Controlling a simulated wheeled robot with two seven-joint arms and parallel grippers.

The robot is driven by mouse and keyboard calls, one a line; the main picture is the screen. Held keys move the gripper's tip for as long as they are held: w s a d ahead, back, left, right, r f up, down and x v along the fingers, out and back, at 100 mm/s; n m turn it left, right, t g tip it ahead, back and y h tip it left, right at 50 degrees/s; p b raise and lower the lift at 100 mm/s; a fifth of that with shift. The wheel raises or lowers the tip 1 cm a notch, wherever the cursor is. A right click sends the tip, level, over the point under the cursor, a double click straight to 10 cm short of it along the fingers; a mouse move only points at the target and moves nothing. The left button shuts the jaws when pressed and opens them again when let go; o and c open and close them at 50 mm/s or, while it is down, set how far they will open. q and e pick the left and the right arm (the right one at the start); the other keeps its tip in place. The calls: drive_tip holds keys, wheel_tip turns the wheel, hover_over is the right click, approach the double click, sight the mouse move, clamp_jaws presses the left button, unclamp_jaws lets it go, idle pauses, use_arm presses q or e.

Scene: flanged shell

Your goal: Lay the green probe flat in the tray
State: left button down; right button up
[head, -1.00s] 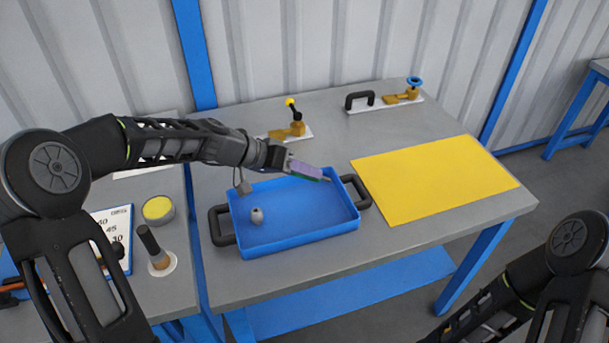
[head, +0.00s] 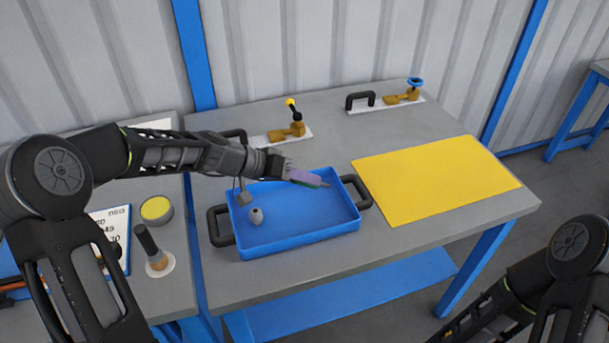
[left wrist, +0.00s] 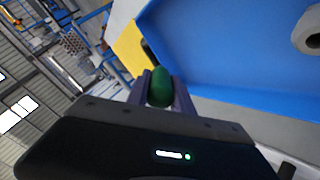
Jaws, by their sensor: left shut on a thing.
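The blue tray (head: 290,237) with two dark handles stands on the grey table. My left gripper (head: 306,178) is above the tray's far part and is shut on the green probe. In the head view the fingers hide most of the probe, and a dark tip sticks out to the right. The left wrist view shows the green probe's rounded end (left wrist: 160,88) between the two fingers, with the tray (left wrist: 225,45) beyond. I cannot tell whether the probe touches the tray. My right gripper is out of view; only part of its arm shows at lower right.
A small grey rounded part (head: 256,216) sits in the tray's left part. A yellow mat (head: 435,180) lies right of the tray. Two brass valves (head: 290,131) (head: 405,96) on white plates stand behind. A dark-handled tool (head: 151,248) stands at left.

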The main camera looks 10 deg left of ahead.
use_arm(q)
drive_tip(key=shift+f+b, duration=1.25)
drive_tip(key=shift+f, duration=1.8)
drive_tip(key=c, duration=1)
unclamp_jaws()
drive_tip(key=shift+c, duration=0.2)
drive_tip(key=shift+a, duration=0.1)
drive_tip(key=b+v, duration=0.1)
drive_tip(key=v, duration=0.5)
drive_tip(key=shift+s+a+r, duration=0.45)
drive_tip(key=shift+a+r, duration=0.05)
